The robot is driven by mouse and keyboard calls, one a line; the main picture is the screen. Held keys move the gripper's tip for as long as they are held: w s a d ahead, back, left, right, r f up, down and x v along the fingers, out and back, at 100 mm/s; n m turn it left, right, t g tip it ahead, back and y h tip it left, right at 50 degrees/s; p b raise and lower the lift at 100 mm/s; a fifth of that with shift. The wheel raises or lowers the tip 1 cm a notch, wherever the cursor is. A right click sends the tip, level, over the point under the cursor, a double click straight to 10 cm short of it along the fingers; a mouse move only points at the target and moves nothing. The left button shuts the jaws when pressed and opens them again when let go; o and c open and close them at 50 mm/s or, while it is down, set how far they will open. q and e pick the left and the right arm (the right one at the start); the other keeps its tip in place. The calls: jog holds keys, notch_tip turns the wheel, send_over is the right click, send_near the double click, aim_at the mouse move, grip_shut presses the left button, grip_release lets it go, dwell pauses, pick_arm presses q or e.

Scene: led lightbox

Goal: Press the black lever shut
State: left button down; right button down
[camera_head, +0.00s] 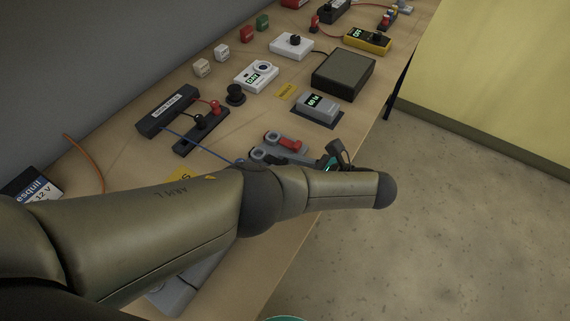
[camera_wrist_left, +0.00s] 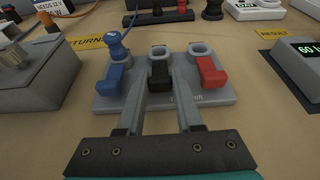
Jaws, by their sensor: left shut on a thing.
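A grey connector block (camera_wrist_left: 190,98) sits on the table and has a blue lever (camera_wrist_left: 107,80), a black lever (camera_wrist_left: 159,74) and a red lever (camera_wrist_left: 212,73) side by side. The black lever is in the middle, between the two fingers of my left gripper (camera_wrist_left: 159,84), which is shut on it. The lever's near end is partly hidden by the fingers. A blue plug (camera_wrist_left: 118,46) with a wire stands in the hole behind the blue lever. In the head view my left gripper (camera_head: 318,162) is at the block (camera_head: 262,153), beside the red lever (camera_head: 289,144).
A grey display box (camera_head: 318,106) stands just beyond the block. A black terminal strip (camera_head: 201,130) with red and black plugs lies to the left. A dark square panel (camera_head: 343,72) and several small devices stand further back. The table's right edge is close to my gripper.

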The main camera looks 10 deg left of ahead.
pick_arm(q)
jog(key=c, duration=0.6)
grip_release()
jog(key=shift+o, duration=0.2)
pick_arm(e)
jog(key=shift+r, duration=0.1)
